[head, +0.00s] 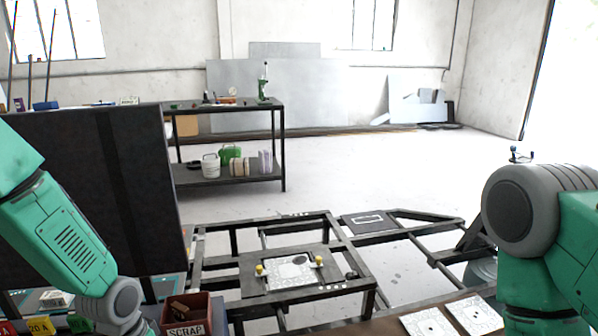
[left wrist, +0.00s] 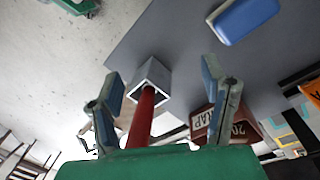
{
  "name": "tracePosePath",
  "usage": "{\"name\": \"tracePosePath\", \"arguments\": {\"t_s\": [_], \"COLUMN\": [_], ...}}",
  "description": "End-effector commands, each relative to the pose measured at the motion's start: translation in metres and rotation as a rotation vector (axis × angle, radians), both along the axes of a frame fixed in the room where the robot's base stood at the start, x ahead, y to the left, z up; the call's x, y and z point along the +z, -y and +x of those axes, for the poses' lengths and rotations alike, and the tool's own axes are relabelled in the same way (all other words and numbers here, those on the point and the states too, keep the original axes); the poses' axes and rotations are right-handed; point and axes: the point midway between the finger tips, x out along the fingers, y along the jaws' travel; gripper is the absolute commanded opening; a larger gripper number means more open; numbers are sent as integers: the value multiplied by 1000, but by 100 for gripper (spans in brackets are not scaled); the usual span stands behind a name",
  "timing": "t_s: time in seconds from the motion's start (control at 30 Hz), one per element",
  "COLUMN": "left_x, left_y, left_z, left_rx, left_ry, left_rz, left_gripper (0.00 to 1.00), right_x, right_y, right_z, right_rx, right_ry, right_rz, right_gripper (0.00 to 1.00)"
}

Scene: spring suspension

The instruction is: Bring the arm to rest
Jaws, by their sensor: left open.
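My left arm (head: 62,235) comes in from the left in the head view, bent downward, with its lower end at the bottom edge. Its gripper is out of that view. In the left wrist view my left gripper (left wrist: 162,76) is open, with its two fingers well apart. A red rod (left wrist: 143,118) and a grey square tube end (left wrist: 152,76) show in the gap between the fingers. I cannot tell how far beyond the fingers they are. My right arm (head: 535,235) stands at the right edge of the head view, its gripper out of view.
A dark upright panel (head: 70,190) stands beside my left arm. A red scrap bin (head: 205,308) is close by at the bottom. A black metal frame (head: 215,264) with a plate (head: 290,274) lies ahead. A workbench (head: 230,107) stands farther back, with open floor beyond the frame.

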Motion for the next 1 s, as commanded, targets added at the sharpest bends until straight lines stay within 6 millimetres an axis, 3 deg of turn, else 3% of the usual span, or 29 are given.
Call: {"name": "tracePosePath", "arguments": {"t_s": [0.17,0.3,0.4,0.57,0.8,1.0], "left_x": [-50,-85,-95,-94,-126,-127], "left_y": [11,12,5,-12,-4,-2], "left_z": [-67,-145,-194,-256,-234,-230], "left_rx": [98,222,301,388,323,306], "left_ry": [-29,-43,-38,-21,44,56], "left_rz": [-24,-11,21,92,97,97], "left_gripper": [67,67,67,67,67,67], "right_x": [0,0,0,0,-36,-39], "right_y": [0,0,0,0,0,0], "right_z": [-1,0,0,0,-1,0], "right_rx": [0,0,0,0,0,0], "right_ry": [-1,-1,-1,-1,-2,-1], "right_rz": [0,0,0,0,0,0], "right_gripper": [40,40,40,40,40,40]}}
